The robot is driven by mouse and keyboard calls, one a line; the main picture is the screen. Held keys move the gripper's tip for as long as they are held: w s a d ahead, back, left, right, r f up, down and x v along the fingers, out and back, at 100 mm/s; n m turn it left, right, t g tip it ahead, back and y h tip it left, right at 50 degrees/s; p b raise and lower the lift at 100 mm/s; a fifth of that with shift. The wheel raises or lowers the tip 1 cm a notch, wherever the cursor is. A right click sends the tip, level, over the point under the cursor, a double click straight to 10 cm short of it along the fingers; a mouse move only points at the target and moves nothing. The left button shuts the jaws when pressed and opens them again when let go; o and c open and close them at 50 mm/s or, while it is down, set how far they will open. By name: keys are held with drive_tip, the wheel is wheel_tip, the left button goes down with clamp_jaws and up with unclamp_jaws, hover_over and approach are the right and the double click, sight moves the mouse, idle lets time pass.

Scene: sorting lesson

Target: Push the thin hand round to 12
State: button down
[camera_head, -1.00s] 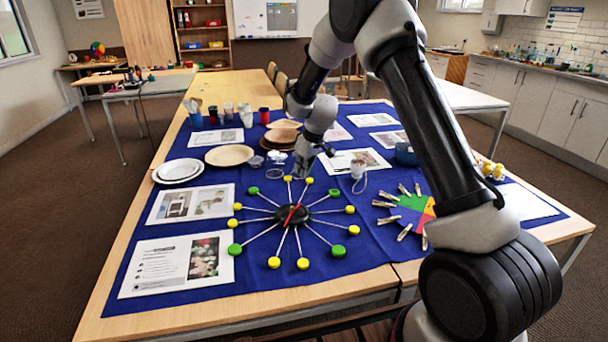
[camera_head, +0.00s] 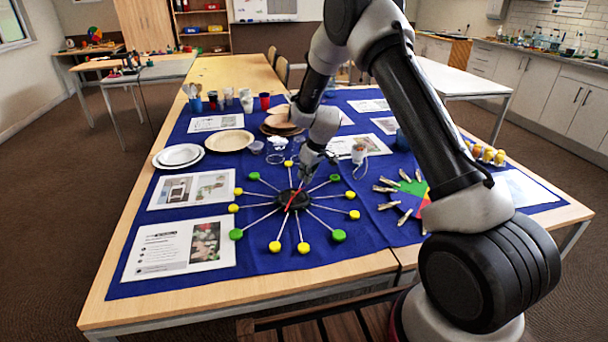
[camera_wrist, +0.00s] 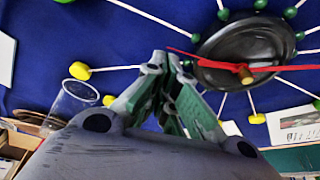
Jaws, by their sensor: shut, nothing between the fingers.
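The clock has a black disc (camera_head: 288,203) in the middle, with white spokes ending in yellow and green knobs, lying on the blue cloth. Its disc also shows in the wrist view (camera_wrist: 225,75). A thin red hand (camera_wrist: 205,58) runs left from the brown centre pin (camera_wrist: 243,72); more red runs right from the pin. In the head view the red hand (camera_head: 290,204) slants toward the lower left. My gripper (camera_head: 303,180) is shut and empty, low over the disc's far side. In the wrist view its fingertips (camera_wrist: 168,60) are close to the thin hand's tip; contact is unclear.
A pie-coloured disc with clothespins (camera_head: 411,194) lies to the right. Plates (camera_head: 179,156) and picture sheets (camera_head: 178,247) lie to the left. A clear cup (camera_wrist: 75,98) shows in the wrist view. Blue cloth in front of the clock is clear.

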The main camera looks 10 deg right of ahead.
drive_tip(key=shift+s+d, duration=0.45)
drive_tip(key=shift+s, duration=0.1)
drive_tip(key=shift+s+d, duration=0.15)
drive_tip(key=shift+s, duration=0.05)
drive_tip(key=shift+w, duration=0.1)
